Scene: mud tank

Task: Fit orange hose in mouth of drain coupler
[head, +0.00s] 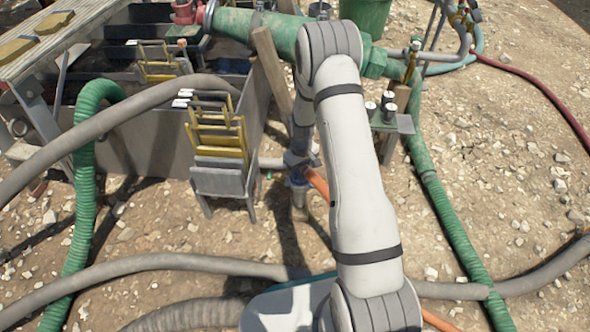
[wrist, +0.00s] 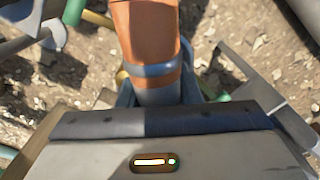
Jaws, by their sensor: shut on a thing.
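The orange hose (head: 317,184) shows beside my forearm, and its lower stretch (head: 438,321) shows at the bottom edge in the head view. In the wrist view the hose (wrist: 148,35) runs down from the top edge to a blue-grey band and grey end piece. My gripper (wrist: 162,97) is shut on the hose near that end. In the head view my gripper (head: 299,168) is small and partly hidden by my arm, beside the tank wall. A grey pipe stub (head: 271,163) stands out from the tank there; I cannot tell whether it is the drain coupler. No coupler mouth is clearly visible.
The mud tank (head: 150,140) fills the left, with a yellow-and-grey step frame (head: 222,160) beside my gripper. A green pipe (head: 270,35) crosses above. Grey hoses (head: 140,265) and a green hose (head: 455,230) lie on stony ground.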

